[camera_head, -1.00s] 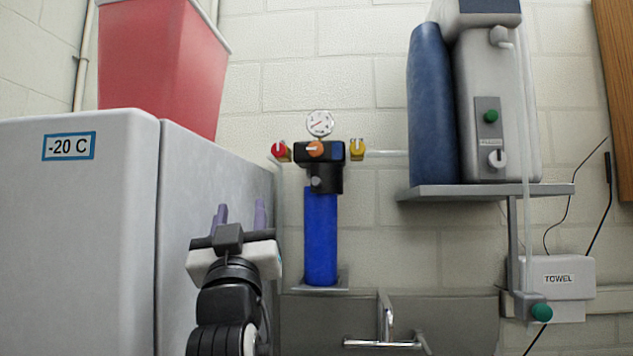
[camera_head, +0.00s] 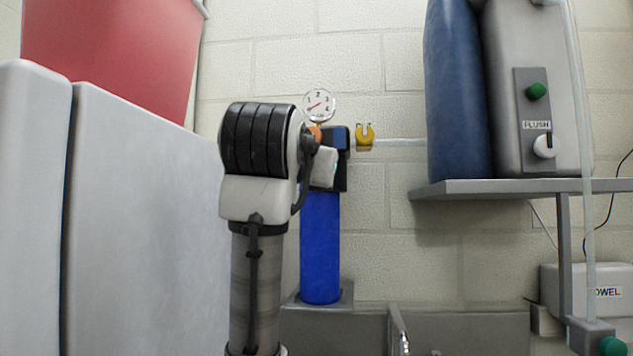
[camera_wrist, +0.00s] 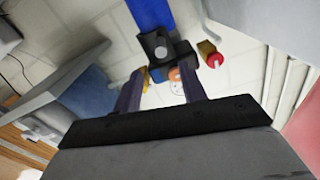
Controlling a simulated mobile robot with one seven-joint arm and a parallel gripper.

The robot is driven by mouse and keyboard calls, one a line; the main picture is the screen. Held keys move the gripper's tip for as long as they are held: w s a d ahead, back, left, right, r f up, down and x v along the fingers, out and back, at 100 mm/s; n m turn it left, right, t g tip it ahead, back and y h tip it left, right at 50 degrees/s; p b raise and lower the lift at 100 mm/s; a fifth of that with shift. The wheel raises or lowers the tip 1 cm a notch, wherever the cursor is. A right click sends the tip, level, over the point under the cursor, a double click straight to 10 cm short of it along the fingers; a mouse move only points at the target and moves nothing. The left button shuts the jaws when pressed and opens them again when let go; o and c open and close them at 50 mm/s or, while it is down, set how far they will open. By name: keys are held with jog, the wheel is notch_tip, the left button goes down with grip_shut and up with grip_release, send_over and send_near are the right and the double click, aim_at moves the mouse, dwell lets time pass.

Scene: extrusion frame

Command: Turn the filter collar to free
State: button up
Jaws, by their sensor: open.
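In the head view my arm hides most of the collar and the red valve. In the wrist view the blue cylinder (camera_wrist: 150,13) runs to the top edge, and the black collar (camera_wrist: 160,44) with a round grey button lies ahead. My gripper (camera_wrist: 160,72) is open and empty. Its two dark fingers point towards the filter head, which shows between and beyond their tips. I cannot tell the exact gap. The fingers are hidden in the head view.
A gauge (camera_head: 319,105) and orange knob (camera_head: 315,132) sit on the head, with a yellow valve (camera_head: 365,136) to the right. The red valve (camera_wrist: 212,57) shows in the wrist view. A freezer (camera_head: 150,220) stands left; a shelf (camera_head: 520,188) with a dispenser is right.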

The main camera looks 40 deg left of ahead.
jog(key=p+x, duration=0.1)
jog(key=x, duration=0.3)
jog(key=p+x, duration=0.2)
jog(key=x, duration=0.2)
jog(key=p+x, duration=0.2)
jog(key=x, duration=0.2)
jog(key=shift+r, duration=0.25)
jog(key=shift+w+a+f+p, duration=0.15)
jog(key=shift+w+a+p, duration=0.2)
jog(key=shift+w, duration=0.25)
grip_shut()
jog(key=shift+d, duration=0.1)
